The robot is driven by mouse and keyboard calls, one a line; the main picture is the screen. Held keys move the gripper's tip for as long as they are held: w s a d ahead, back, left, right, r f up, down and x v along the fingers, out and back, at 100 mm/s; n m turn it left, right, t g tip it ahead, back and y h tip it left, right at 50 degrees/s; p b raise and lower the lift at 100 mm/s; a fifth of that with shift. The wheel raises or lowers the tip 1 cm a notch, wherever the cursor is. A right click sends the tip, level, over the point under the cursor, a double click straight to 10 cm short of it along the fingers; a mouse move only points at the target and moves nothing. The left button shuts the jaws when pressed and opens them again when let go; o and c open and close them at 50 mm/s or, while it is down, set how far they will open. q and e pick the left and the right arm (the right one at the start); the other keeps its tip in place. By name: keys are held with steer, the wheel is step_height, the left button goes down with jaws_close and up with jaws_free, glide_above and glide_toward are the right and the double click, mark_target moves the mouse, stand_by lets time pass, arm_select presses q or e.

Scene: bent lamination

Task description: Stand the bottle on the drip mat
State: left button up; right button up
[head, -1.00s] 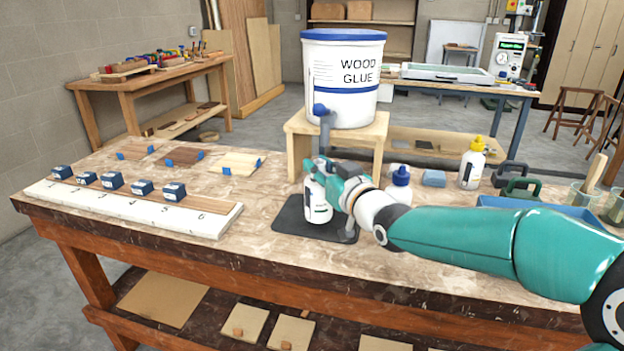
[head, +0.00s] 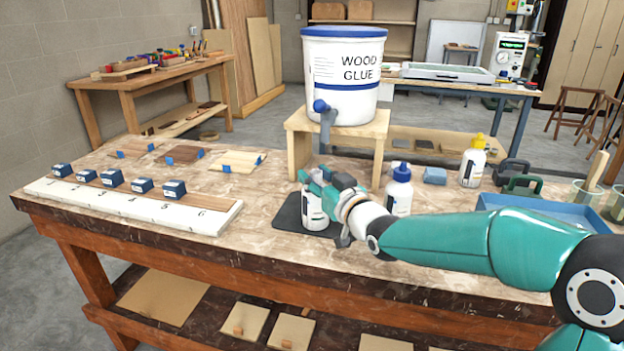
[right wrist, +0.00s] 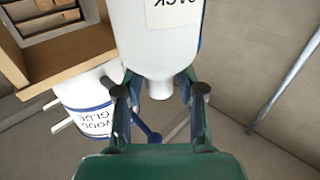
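The right gripper and forearm cover the mat's right part. My left gripper is not in view.
The wood glue bucket (head: 343,85) with its tap stands on a wooden stand (head: 300,145) behind the mat. A blue-capped bottle (head: 398,192) stands close right of the gripper. A yellow-capped bottle (head: 472,163) and blue tray (head: 545,208) are farther right.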

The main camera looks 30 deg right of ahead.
steer(key=shift+o, duration=0.2)
steer(key=shift+r, duration=0.15)
steer(key=s, duration=1.2)
steer(key=shift+a, duration=0.45)
